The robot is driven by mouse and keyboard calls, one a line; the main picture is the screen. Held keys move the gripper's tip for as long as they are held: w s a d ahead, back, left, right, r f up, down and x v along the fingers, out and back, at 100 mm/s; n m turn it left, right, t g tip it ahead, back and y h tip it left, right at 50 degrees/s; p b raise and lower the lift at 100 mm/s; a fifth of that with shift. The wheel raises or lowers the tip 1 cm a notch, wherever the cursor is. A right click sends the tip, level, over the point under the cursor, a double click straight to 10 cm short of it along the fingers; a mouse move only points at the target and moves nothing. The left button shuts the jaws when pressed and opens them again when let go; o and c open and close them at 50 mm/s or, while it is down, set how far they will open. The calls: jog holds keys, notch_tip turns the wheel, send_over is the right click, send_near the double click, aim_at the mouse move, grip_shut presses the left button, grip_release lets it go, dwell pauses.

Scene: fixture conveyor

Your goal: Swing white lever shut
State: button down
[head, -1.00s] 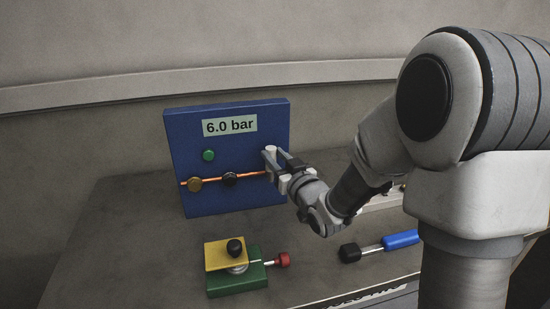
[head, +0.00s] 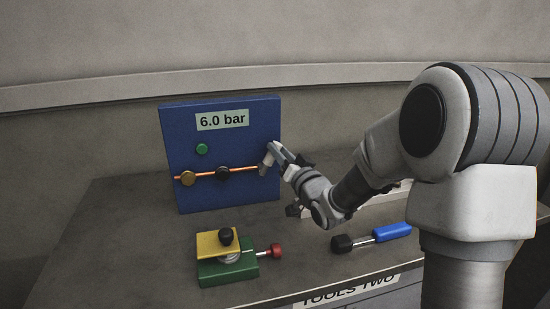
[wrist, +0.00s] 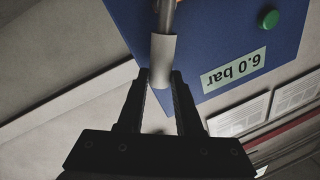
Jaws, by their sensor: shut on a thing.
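The white lever (wrist: 164,52) is a pale sleeve on a grey rod, in front of the blue panel (wrist: 228,40) in the wrist view. In the head view the lever (head: 267,158) is small and tilted at the right edge of the blue panel (head: 215,195), near the right end of the copper pipe, partly covered by my gripper. My gripper (head: 274,150) is shut on the lever; in the wrist view its dark fingers (wrist: 161,80) stand on either side of the sleeve's end. The lever's pivot is hard to make out.
The panel carries a "6.0 bar" label (head: 222,120), a green button (head: 202,149), a brass knob (head: 187,178) and a black knob (head: 223,174). A yellow-and-green clamp block (head: 228,270) with a red knob and a blue-handled tool (head: 390,232) are on the grey bench in front.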

jog(key=shift+w+d+f+m+t+h+b, duration=0.2)
jog(key=shift+d+f+m+b, duration=0.35)
jog(key=shift+m, duration=0.7)
jog(key=shift+d+f+m+t+h+b, duration=0.2)
jog(key=shift+d+f+m+b, duration=0.35)
jog(key=shift+m, duration=0.65)
jog(key=shift+w+d+f+m+t+h+b, duration=0.1)
jog(key=shift+d+f+m+t+b, duration=0.4)
jog(key=shift+m, duration=0.75)
jog(key=shift+a+f, duration=0.1)
jog(key=c, duration=0.6)
grip_release()
jog(key=shift+s+b, duration=0.2)
jog(key=shift+b, duration=0.15)
